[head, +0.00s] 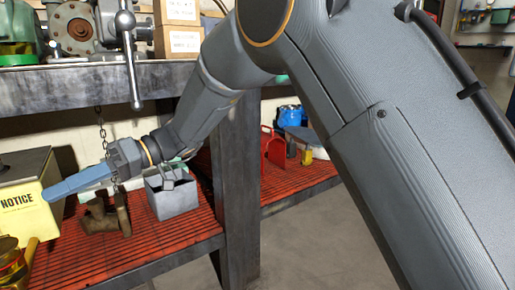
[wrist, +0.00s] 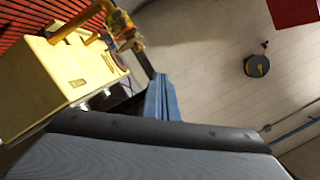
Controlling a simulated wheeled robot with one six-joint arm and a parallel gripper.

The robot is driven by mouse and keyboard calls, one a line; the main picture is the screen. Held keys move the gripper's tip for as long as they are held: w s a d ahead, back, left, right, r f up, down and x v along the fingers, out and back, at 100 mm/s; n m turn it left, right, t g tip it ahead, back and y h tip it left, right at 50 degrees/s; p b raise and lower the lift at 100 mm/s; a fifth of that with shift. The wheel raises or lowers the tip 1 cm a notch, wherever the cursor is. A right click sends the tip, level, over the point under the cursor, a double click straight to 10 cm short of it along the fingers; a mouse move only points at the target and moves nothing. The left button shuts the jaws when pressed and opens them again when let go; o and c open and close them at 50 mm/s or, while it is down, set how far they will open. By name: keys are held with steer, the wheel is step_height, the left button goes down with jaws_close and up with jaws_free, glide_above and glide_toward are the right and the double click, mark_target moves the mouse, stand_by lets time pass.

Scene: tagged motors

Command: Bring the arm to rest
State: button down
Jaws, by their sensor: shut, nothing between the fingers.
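My arm reaches across the head view from the right toward the lower left. My gripper (head: 48,196) is shut and empty, its blue fingers pressed together and pointing left over the lower shelf. In the head view the fingertips overlap the edge of a yellow box marked NOTICE (head: 22,205); I cannot tell whether they touch it. In the wrist view my gripper (wrist: 158,80) shows as two blue fingers side by side, with a yellow box (wrist: 60,85) to their left.
A red slatted shelf (head: 150,250) holds a grey metal box (head: 172,197) and brown metal parts (head: 105,215) near my wrist. A steel bench top (head: 75,85) is above, and a dark post (head: 237,190) stands behind my arm. The floor (head: 320,240) is clear at centre right.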

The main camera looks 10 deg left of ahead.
steer(key=s+d+f+m+t+h+p, duration=0.1)
steer(key=s+d+f+m+t+h, duration=0.25)
steer(key=d, duration=0.95)
steer(key=s+d+f+m+t+h+p, duration=0.15)
steer(key=d+m+t, duration=0.35)
steer(key=d, duration=0.9)
steer(key=s+d+f+m+t+h+p, duration=0.1)
steer(key=s+d+f+m+t+h, duration=0.3)
steer(key=d, duration=0.9)
steer(key=d+r+m+p, duration=0.4)
steer(key=d+r+p, duration=0.6)
steer(key=r+p, duration=0.4)
steer(key=w+d+r+m+h+p, duration=0.1)
steer(key=d+r+m+p, duration=0.2)
steer(key=d+r+p, duration=0.8)
step_height(320, 180, up, 4)
steer(key=p, duration=1.2)
steer(key=shift+w+d+m+p, duration=0.15)
steer(key=shift+d+m+p, duration=0.15)
steer(key=shift+m+p, duration=0.1)
